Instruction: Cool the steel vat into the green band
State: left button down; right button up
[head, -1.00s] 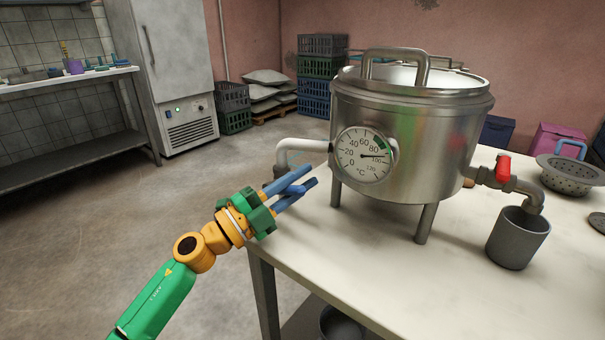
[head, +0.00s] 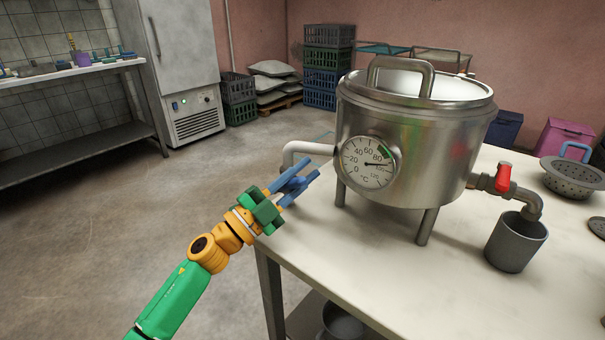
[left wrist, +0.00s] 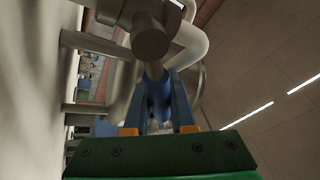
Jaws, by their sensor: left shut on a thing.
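The steel vat (head: 415,135) stands on legs on the table (head: 370,270). Its dial gauge (head: 368,163) faces me. The needle points right, between 80 and 100, just past the short green band (head: 387,153). A pale pipe (head: 308,149) comes out of the vat's left side. My left gripper (head: 300,182) is by this pipe, left of the vat. In the left wrist view its blue fingers (left wrist: 160,105) are shut on a blue lever handle (left wrist: 158,98) under a grey valve body (left wrist: 150,38). The fingers hide part of the handle. My right gripper is not in view.
A red-handled tap (head: 503,178) on the vat's right has its spout over a grey cup (head: 515,242). A metal strainer (head: 573,176) stands at the table's right. Stacked crates (head: 328,65) and a fridge (head: 180,60) are behind. The floor to the left is clear.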

aim_at(287, 188)
pick_arm(q)
jog(key=c, duration=0.8)
grip_release()
jog(key=shift+o, duration=0.2)
jog(key=v, duration=0.7)
